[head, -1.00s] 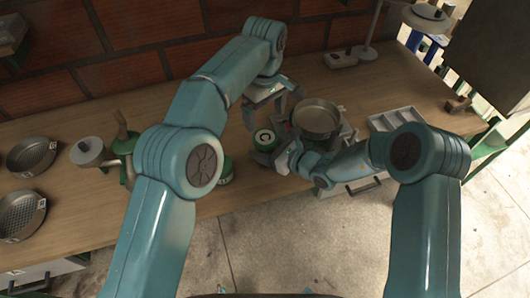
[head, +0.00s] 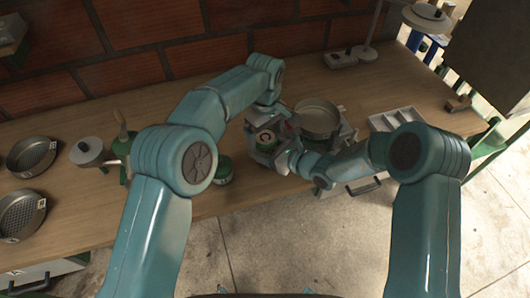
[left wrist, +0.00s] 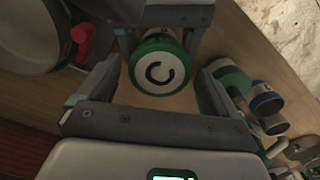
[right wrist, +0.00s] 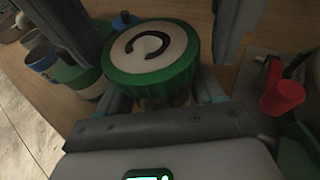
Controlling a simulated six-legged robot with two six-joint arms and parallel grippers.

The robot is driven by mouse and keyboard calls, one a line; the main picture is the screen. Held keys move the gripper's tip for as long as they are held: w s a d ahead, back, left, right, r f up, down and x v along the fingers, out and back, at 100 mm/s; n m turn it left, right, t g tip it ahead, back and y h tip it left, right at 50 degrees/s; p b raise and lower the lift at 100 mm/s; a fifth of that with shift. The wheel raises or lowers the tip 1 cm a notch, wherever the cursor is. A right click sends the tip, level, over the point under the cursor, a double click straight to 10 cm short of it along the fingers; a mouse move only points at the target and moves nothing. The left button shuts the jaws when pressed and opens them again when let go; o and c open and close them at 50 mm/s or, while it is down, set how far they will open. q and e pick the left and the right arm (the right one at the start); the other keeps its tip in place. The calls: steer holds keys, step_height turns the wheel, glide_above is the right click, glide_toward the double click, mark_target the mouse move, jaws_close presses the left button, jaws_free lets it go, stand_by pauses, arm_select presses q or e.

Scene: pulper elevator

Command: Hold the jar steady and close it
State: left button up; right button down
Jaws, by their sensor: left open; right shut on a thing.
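The jar (head: 266,137) stands upright near the front of the bench, with a green-rimmed lid, white on top with a black ring mark. The lid shows in the left wrist view (left wrist: 158,72) and the right wrist view (right wrist: 150,52), resting on the jar; how tightly it sits I cannot tell. My right gripper (right wrist: 163,98) is shut on the jar body below the lid. My left gripper (left wrist: 155,85) is open, its fingers on either side of the lid with gaps showing. In the head view, the left gripper partly hides the jar.
A round metal pan (head: 318,118) stands close right of the jar. A red lever (right wrist: 283,93) is near my right gripper. Another green container (head: 222,170) stands left of the jar. A grey compartment tray (head: 393,118) lies farther right. Sieves (head: 31,157) lie at far left.

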arm_select(q)
steer(key=shift+c, duration=0.3)
steer(key=c, duration=1)
steer(key=m, duration=0.6)
steer(key=shift+m, duration=0.3)
steer(key=shift+c, duration=0.2)
steer(key=o, duration=1.2)
steer(key=shift+c, duration=0.2)
steer(key=shift+r, duration=2.25)
